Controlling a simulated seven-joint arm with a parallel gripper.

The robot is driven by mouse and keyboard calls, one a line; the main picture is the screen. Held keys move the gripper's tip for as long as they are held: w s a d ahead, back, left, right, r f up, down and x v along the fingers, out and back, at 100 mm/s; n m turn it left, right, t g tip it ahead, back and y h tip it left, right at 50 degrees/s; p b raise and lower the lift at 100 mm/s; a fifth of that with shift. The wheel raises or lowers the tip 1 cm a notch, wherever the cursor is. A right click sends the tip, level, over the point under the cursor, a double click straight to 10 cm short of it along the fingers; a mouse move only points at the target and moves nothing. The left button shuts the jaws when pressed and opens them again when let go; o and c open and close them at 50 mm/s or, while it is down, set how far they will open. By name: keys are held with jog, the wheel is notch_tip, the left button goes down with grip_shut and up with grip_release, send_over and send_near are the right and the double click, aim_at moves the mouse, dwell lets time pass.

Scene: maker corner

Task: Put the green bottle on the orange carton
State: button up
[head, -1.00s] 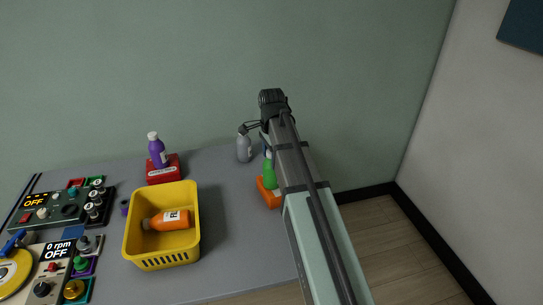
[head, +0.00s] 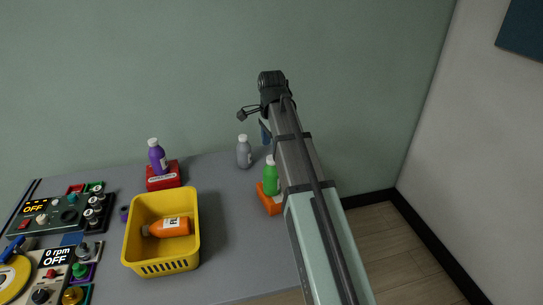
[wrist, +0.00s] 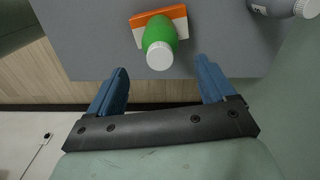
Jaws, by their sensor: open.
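The green bottle (head: 271,179) with a white cap stands upright on the orange carton (head: 268,203), at the right part of the table. In the wrist view the green bottle (wrist: 159,38) and the orange carton (wrist: 181,24) are seen from above, beyond the fingertips. My gripper (wrist: 162,80) is open, its two blue fingers apart with nothing between them. In the head view my gripper (head: 251,115) is above and behind the bottle, mostly edge-on, and my arm covers the area just right of the carton.
A grey bottle (head: 244,154) stands behind the carton. A purple bottle (head: 158,158) stands on a red carton (head: 162,181). A yellow basket (head: 163,262) holds an orange bottle (head: 170,227). Control panels (head: 48,217) fill the table's left side. Bare table lies between basket and carton.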

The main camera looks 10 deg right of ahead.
jog(key=shift+r, duration=2.5)
